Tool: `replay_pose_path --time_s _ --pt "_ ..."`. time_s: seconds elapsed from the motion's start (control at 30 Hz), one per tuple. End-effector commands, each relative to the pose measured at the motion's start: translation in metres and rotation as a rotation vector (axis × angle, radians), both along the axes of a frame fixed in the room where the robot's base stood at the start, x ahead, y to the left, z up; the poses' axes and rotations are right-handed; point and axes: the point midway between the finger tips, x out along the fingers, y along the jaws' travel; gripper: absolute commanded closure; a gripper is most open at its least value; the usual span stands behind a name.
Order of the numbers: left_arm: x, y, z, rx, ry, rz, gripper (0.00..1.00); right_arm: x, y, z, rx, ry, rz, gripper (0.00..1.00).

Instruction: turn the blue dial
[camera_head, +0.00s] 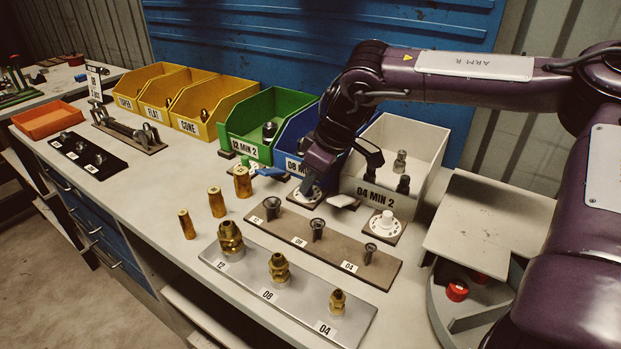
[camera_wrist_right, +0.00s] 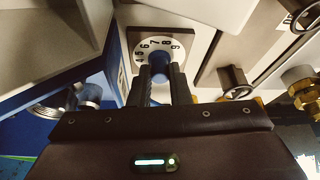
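The blue dial (camera_wrist_right: 160,62) has a white ring with black numbers on a dark square plate in the right wrist view. My right gripper (camera_wrist_right: 160,72) has one finger on each side of the blue knob, with no clear gap on either side, so it looks shut on it. In the head view my right gripper (camera_head: 308,188) reaches down in front of the blue bin (camera_head: 288,143) and hides most of the dial. My left gripper is not in view.
A white bin (camera_head: 425,145) and a white dial (camera_head: 385,223) stand to the right. The green bin (camera_head: 240,122) is to the left. A brown strip (camera_head: 290,232) with dark fittings and a metal plate (camera_head: 245,274) with brass fittings lie in front.

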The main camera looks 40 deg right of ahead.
Motion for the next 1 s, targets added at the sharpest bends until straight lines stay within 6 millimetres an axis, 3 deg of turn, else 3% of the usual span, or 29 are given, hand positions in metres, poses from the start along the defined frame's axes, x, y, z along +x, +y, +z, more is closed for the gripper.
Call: replay_pose_path --time_s 0.1,0.47,1.0 --pt "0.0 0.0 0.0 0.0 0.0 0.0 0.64 0.0 0.0 0.0 -0.001 0.0 0.0 1.0" --pt "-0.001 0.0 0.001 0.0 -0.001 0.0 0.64 0.001 -0.001 0.0 -0.002 -0.001 0.052 1.0" --pt "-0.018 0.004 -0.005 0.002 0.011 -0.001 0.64 0.002 -0.002 0.0 -0.002 0.0 0.396 1.0"
